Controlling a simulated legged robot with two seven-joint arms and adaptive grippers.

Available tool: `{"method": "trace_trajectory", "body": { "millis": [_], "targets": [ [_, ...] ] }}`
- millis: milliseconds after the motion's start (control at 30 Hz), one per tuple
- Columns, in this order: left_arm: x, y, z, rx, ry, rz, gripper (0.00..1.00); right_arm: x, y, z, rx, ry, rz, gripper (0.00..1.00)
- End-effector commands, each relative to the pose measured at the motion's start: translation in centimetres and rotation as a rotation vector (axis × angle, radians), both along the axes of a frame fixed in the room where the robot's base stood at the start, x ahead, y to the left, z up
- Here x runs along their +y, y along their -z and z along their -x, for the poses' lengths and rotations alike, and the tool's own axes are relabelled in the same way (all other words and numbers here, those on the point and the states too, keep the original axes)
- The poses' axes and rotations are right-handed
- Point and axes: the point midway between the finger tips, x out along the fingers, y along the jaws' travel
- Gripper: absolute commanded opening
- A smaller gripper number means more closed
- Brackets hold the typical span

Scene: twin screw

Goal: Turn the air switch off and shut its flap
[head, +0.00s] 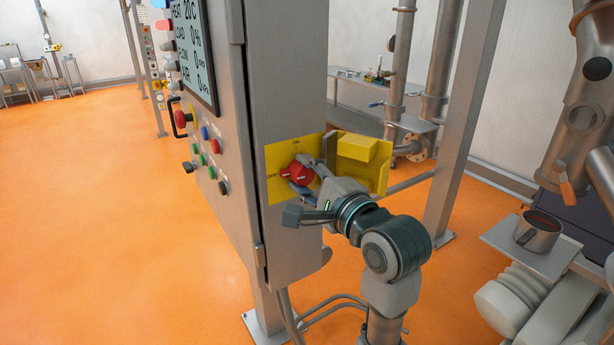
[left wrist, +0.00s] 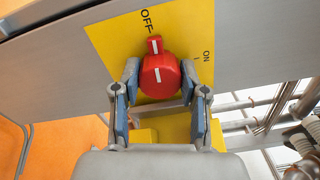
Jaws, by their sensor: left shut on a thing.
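The air switch (head: 301,173) is a red knob on a yellow plate (head: 277,158) on the side of the grey cabinet. In the left wrist view, the white mark on the knob (left wrist: 160,77) and its small red tip point to the OFF label; ON is to the right. My left gripper (head: 308,178) is shut on the knob, with one finger on each side of it in the left wrist view (left wrist: 160,88). The yellow flap (head: 364,151), with a raised box shape, stands open right of the knob. My right gripper is not in view.
The cabinet's front has a screen (head: 196,45), a red button (head: 181,118) and several small buttons. A metal post (head: 463,130) and pipes stand right of the flap. A metal cup (head: 538,232) stands on a shelf at right. Open orange floor lies left.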

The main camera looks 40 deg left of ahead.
Motion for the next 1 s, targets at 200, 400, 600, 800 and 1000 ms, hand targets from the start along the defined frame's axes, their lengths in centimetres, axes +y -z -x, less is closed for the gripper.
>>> {"method": "trace_trajectory", "body": {
  "millis": [200, 400, 600, 800, 1000],
  "targets": [
    [-0.01, 0.10, -0.11, -0.063, 0.003, 0.028, 0.08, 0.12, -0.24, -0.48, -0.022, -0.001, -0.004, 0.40],
    [-0.01, 0.12, -0.10, -0.087, 0.003, 0.039, 0.08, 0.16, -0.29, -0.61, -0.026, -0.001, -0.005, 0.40],
    [0.00, 0.13, -0.11, -0.089, 0.003, 0.040, 0.08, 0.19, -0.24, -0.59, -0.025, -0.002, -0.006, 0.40],
    [0.00, 0.16, -0.10, -0.088, 0.002, 0.041, 0.50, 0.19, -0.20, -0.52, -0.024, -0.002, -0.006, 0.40],
    [-0.02, 0.09, 0.00, -0.090, 0.002, 0.040, 0.68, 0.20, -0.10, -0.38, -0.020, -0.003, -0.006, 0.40]
  ]
}}
